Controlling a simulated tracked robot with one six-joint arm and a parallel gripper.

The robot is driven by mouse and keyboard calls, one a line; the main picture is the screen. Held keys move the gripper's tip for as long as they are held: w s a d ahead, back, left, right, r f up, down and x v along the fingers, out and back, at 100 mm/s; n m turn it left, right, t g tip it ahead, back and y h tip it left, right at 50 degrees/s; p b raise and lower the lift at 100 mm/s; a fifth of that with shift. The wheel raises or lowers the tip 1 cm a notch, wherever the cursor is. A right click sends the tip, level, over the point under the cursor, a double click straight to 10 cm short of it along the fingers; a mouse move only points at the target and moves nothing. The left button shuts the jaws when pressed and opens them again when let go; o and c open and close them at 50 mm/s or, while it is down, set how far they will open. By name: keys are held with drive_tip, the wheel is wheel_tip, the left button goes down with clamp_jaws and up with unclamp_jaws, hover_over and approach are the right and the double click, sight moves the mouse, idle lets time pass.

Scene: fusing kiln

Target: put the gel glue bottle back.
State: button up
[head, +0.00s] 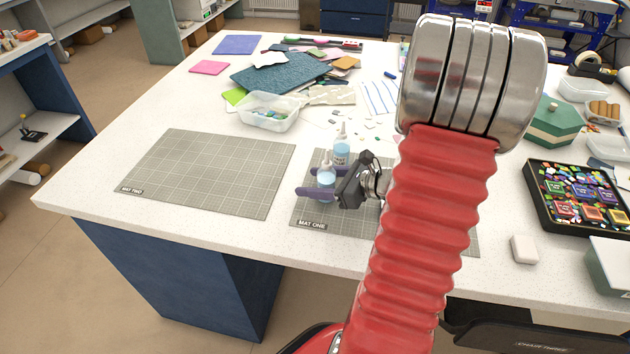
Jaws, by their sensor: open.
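Two small clear bottles with pale blue contents and nozzle tops stand close together at mat one (308,212). The nearer bottle (327,181) is upright between the two purple fingers of my gripper (309,182). The farther bottle (341,151) stands just behind my gripper, outside the fingers. The labels are too small to read, so I cannot tell which is the gel glue bottle. My gripper is open and reaches leftward, low over the mat. I cannot tell whether a finger touches the nearer bottle. My arm hides the right part of mat one.
Mat two (210,172) is bare, to the left. A clear tub (268,122) of glass pieces and a heap of sheets (281,74) lie behind. A green lidded box (552,122), a black tray (540,192) and a white block (524,249) are to the right.

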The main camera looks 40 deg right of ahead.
drive_tip(key=shift+r, duration=0.1)
drive_tip(key=v, duration=1.2)
drive_tip(key=shift+d, duration=0.1)
idle(0.7)
